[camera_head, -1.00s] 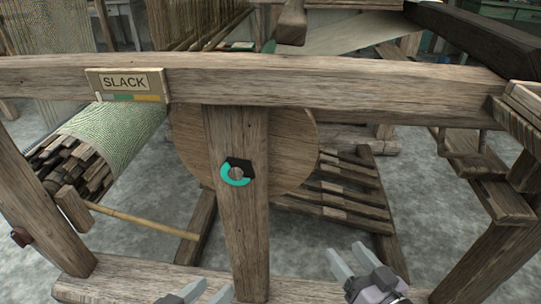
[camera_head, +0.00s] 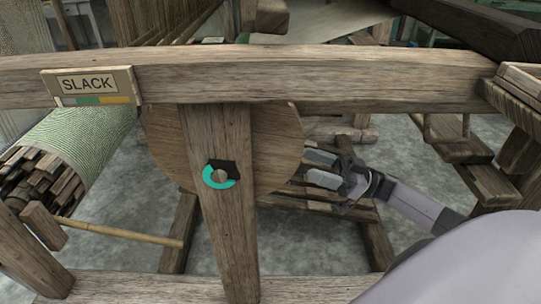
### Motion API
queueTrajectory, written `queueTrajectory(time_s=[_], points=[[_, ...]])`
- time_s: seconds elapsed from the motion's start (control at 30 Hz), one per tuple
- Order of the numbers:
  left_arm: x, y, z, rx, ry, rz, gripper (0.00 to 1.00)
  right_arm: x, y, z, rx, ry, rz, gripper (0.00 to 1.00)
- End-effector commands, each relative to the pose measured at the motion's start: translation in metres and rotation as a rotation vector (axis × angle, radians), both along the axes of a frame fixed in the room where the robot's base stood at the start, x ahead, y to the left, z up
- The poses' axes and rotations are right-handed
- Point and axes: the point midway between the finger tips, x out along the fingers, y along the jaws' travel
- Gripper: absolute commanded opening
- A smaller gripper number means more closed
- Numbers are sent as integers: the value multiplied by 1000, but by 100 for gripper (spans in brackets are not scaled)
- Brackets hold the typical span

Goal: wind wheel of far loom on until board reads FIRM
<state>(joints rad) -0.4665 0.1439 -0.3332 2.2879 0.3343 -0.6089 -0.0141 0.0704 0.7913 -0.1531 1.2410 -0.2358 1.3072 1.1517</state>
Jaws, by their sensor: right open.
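The board (camera_head: 86,85) on the loom's top rail reads SLACK. The round wooden wheel (camera_head: 275,145) stands behind an upright post (camera_head: 205,130), which hides its middle. My left gripper is out of view.
The thick top rail (camera_head: 340,80) runs across above the wheel. A bamboo rod (camera_head: 120,230) crosses low at left. Treadles (camera_head: 340,205) lie behind my right gripper.

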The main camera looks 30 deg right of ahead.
Motion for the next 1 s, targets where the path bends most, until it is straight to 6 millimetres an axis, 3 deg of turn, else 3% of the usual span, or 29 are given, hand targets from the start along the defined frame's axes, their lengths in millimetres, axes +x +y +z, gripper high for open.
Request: queueTrajectory(time_s=[0.43, 0.83, 1.0], points=[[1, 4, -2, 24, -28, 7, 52, 28, 48, 23, 3, -3, 4, 63], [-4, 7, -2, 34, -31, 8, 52, 33, 55, 27, 1, 0, 1, 63], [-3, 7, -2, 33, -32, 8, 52, 33, 55, 27, 1, 0, 1, 7]])
